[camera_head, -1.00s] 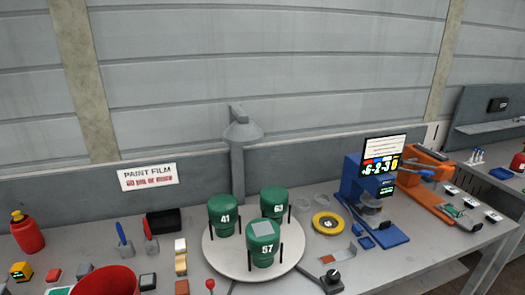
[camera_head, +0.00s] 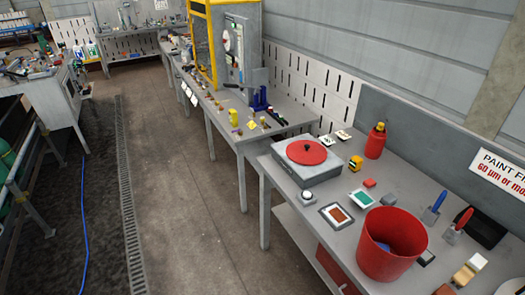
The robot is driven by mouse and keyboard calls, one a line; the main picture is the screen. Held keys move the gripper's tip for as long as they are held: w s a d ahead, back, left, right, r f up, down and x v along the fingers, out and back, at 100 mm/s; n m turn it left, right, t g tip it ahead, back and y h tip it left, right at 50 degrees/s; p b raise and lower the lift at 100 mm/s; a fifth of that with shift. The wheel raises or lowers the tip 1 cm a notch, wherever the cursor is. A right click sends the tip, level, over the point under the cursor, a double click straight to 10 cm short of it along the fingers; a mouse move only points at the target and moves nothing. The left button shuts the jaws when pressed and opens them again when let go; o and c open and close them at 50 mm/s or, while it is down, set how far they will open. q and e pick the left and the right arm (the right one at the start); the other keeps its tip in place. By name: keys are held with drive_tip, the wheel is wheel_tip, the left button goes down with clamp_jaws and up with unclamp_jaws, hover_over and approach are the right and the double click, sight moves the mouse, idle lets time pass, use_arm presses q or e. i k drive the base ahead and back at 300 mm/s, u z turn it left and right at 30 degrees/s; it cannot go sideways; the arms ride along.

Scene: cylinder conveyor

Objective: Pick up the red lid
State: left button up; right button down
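The red lid (camera_head: 306,152) is a flat red disc with a small dark knob or mark near its middle. Nothing covers the lid. Neither of my grippers shows in the head view.
A red bucket (camera_head: 388,250) stands on the bench (camera_head: 335,250) nearer to me. A red bottle (camera_head: 376,141), a yellow-black block (camera_head: 355,163), a green-white card (camera_head: 361,199) and a framed brown sample (camera_head: 336,215) lie around the lid's stand. Open floor (camera_head: 180,200) lies to the left.

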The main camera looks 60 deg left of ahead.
sight(305, 153)
drive_tip(key=u, duration=1.55)
drive_tip(key=k, duration=0.5)
drive_tip(key=u, duration=1.15)
drive_tip(key=i, duration=0.9)
drive_tip(key=u, duration=0.45)
drive_tip(key=i, duration=0.8)
drive_tip(key=z, duration=0.3)
